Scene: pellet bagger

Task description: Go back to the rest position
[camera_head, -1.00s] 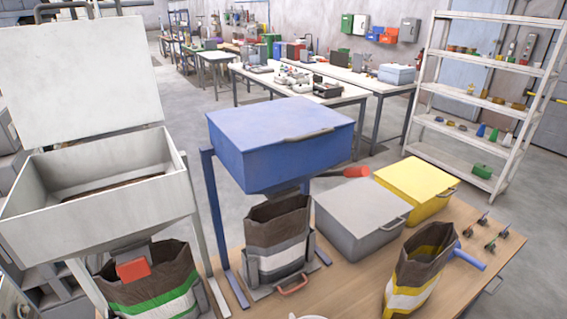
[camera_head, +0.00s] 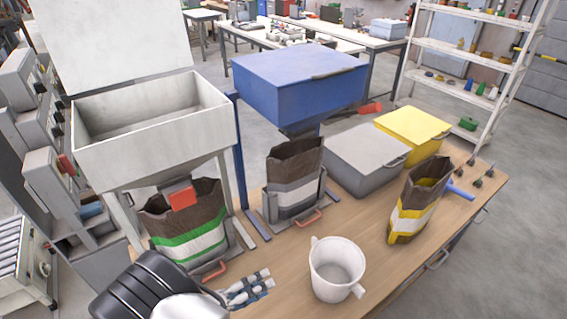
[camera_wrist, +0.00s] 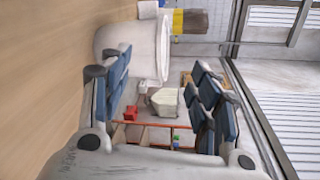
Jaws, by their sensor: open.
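My gripper (camera_head: 250,288) is low at the front edge of the wooden table in the head view, left of a white pitcher (camera_head: 337,268). It is open, with nothing between its fingers. In the wrist view, my gripper (camera_wrist: 165,105) shows its blue-padded fingers spread apart. The pitcher (camera_wrist: 135,48) is beyond the fingers, and a brown and yellow bag (camera_wrist: 190,20) is farther off. The pitcher stands upright on the table, apart from the gripper.
The table (camera_head: 385,268) carries an open white hopper (camera_head: 155,150), a blue lidded hopper (camera_head: 300,85), bags below them, a grey bin (camera_head: 365,160), a yellow bin (camera_head: 412,133) and a yellow-striped bag (camera_head: 420,200). Grey cabinets (camera_head: 75,180) stand at left. Floor (camera_head: 520,220) at right is clear.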

